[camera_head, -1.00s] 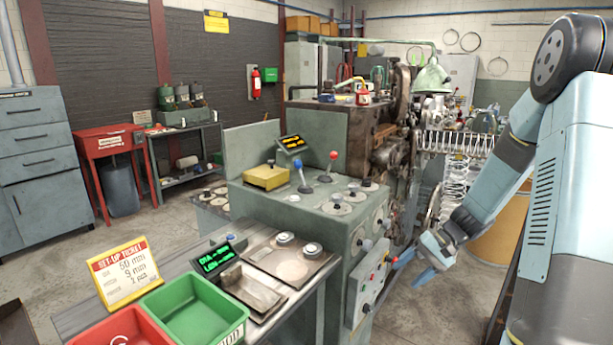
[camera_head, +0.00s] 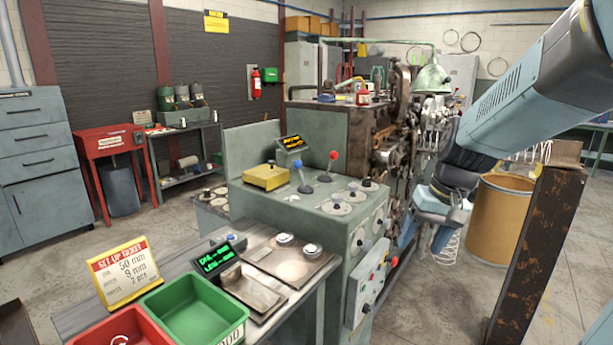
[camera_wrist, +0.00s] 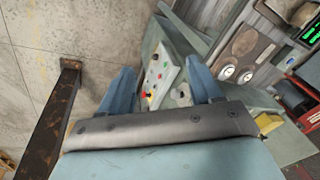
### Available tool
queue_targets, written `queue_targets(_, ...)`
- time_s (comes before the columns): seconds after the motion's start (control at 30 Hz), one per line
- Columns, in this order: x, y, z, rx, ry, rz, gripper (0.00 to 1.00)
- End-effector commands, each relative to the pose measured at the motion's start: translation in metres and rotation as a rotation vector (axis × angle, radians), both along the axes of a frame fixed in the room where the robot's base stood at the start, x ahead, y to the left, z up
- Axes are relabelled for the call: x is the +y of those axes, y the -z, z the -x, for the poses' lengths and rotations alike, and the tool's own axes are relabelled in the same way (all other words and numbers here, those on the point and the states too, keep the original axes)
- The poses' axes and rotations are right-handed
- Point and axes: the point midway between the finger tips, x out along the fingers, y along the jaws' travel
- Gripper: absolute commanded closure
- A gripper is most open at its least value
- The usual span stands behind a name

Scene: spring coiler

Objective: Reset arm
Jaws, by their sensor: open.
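My gripper (camera_wrist: 160,84) shows in the wrist view as two blue fingers spread apart, with nothing between them. Past the fingers is a small control panel (camera_wrist: 155,80) with coloured buttons. In the head view my arm comes in from the upper right and bends down beside the right side of the green coiling machine (camera_head: 280,205). The fingers are mostly hidden there by my wrist and lie close to the machine; I cannot tell if they touch it.
A rusty post (camera_head: 540,255) stands below my arm at right, with a tan drum (camera_head: 497,225) behind it. Green (camera_head: 200,305) and red (camera_head: 115,328) bins sit on the front bench beside a set-up ticket (camera_head: 125,272).

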Motion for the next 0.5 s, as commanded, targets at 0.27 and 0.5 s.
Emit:
queue_targets(0.27, 0.004, -0.038, 0.046, -0.137, -0.018, 0.106, 0.36)
queue_targets(0.5, 0.001, -0.062, 0.084, -0.258, -0.020, 0.170, 0.36)
